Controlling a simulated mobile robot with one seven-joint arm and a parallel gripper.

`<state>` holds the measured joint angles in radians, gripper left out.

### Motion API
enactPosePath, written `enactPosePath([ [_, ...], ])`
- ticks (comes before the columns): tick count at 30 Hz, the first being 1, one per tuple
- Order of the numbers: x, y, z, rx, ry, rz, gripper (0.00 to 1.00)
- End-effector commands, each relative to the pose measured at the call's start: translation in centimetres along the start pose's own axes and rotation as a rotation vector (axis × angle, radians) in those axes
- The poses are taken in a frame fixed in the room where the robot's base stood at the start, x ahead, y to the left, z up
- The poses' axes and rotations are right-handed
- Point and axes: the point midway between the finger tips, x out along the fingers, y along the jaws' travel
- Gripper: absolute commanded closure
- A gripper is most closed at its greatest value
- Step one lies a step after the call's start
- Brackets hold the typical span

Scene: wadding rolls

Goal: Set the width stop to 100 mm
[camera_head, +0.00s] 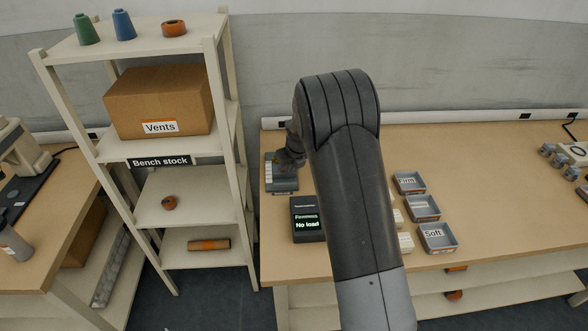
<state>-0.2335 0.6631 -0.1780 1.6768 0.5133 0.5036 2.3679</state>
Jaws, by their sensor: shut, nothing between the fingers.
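My gripper (287,164) shows small and dark at the back left of the right-hand bench, left of my arm's large bend. It is shut with nothing seen in it. It is over a grey-blue device (284,185) with a pale face, partly hiding its upper part. I cannot tell whether the gripper touches it. This device may carry the width stop, but no stop or scale marks can be made out at this size.
A dark box reading "Firmness No load" (306,230) stands in front of the device. Grey trays, among them "Firm" (409,183) and "Soft" (438,238), stand right of my arm. A shelf unit (222,120) rises at left.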

Motion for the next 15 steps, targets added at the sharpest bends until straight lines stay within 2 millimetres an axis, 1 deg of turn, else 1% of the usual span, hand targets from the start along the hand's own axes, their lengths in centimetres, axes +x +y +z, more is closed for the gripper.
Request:
enactPosePath([
  [3,0.12,0.0,0.42,-0.001,0.0,0.0,1.0],
  [12,0.12,0.0,0.46,-0.001,0.0,0.0,1.0],
  [15,0.28,-0.18,0.76,0.0,0.0,0.0,1.0],
])
